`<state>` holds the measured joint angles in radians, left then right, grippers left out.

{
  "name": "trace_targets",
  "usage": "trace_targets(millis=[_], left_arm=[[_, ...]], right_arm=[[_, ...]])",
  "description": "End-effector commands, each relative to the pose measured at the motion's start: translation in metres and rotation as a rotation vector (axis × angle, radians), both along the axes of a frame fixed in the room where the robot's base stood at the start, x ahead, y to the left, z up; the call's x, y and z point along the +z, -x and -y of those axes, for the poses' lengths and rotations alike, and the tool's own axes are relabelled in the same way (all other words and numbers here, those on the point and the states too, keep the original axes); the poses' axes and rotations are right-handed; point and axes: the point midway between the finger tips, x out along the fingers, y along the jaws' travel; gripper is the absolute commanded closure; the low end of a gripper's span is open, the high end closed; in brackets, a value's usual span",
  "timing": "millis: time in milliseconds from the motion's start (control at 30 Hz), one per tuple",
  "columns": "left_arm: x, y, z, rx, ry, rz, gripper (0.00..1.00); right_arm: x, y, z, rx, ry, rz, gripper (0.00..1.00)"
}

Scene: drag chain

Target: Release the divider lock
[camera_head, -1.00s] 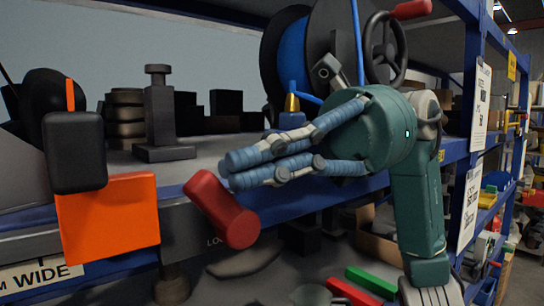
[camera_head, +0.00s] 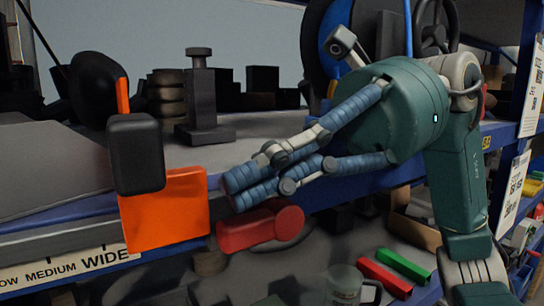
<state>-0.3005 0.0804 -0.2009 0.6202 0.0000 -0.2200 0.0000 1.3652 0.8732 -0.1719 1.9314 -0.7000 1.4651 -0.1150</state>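A red lever (camera_head: 260,228) sits on the front of the shelf edge. It lies nearly level, its rounded end to the right. My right gripper (camera_head: 240,187) comes in from the right, its blue fingers drawn together with nothing visible between them. The fingertips are just above the lever's left part; I cannot tell if they touch it. An orange block (camera_head: 170,215) stands left of the lever, with a black knob (camera_head: 136,152) in front of its upper part. My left gripper is not in view.
A label strip (camera_head: 75,265) reading "MEDIUM WIDE" runs along the front at lower left. A dark post (camera_head: 201,90) and dark blocks stand on the shelf. A blue reel (camera_head: 330,40) is behind my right arm. A clear mug (camera_head: 345,285) and red and green bars (camera_head: 404,264) are below.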

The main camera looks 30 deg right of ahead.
Motion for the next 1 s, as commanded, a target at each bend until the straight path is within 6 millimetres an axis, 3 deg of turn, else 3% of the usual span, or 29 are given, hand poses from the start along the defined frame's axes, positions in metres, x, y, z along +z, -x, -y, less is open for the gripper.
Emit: trace_targets(millis=[400, 1000], left_arm=[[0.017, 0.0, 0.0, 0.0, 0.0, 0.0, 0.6], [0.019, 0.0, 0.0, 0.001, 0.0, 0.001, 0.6]], right_arm=[[-0.004, 0.001, -0.008, 0.0, 0.109, 0.012, 1.0], [-0.007, 0.001, -0.009, 0.0, 0.135, 0.012, 1.0]])
